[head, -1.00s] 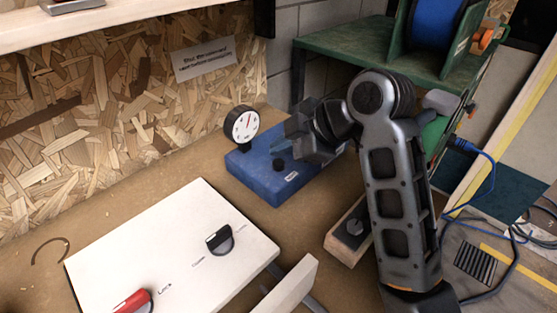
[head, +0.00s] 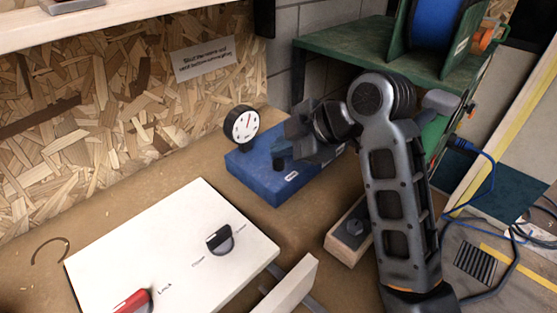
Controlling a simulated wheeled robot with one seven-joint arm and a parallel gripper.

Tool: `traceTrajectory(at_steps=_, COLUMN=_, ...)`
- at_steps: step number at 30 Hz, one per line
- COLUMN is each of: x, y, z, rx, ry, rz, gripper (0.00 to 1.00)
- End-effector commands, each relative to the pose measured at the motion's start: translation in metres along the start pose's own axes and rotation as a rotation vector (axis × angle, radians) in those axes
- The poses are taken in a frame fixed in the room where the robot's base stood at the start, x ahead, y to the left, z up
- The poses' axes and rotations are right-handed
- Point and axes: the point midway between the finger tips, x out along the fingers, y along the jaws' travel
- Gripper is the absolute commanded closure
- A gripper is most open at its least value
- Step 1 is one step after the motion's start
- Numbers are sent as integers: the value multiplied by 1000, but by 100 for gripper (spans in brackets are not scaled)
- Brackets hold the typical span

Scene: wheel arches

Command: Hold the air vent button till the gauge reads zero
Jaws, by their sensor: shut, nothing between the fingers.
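A round white gauge (head: 241,125) with a black rim stands at the back left of a blue block (head: 262,183). A dark round button (head: 279,164) sits on top of the block, behind a small white label (head: 291,176). My gripper (head: 281,148) is shut and empty, with its fingertips at the button's upper side. I cannot tell whether they touch or press it. The gripper hides the right rear of the block.
A white panel (head: 150,250) with a black knob (head: 219,239) and a red handle (head: 133,302) lies in front. A green shelf (head: 340,42) with a blue reel (head: 437,22) stands behind.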

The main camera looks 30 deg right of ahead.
Motion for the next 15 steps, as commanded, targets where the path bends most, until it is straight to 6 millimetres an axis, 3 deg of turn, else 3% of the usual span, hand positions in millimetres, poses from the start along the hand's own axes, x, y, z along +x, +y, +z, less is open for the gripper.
traceTrajectory(at_steps=15, x=5, y=-4, z=4, rx=0, ry=0, rz=-1, gripper=100)
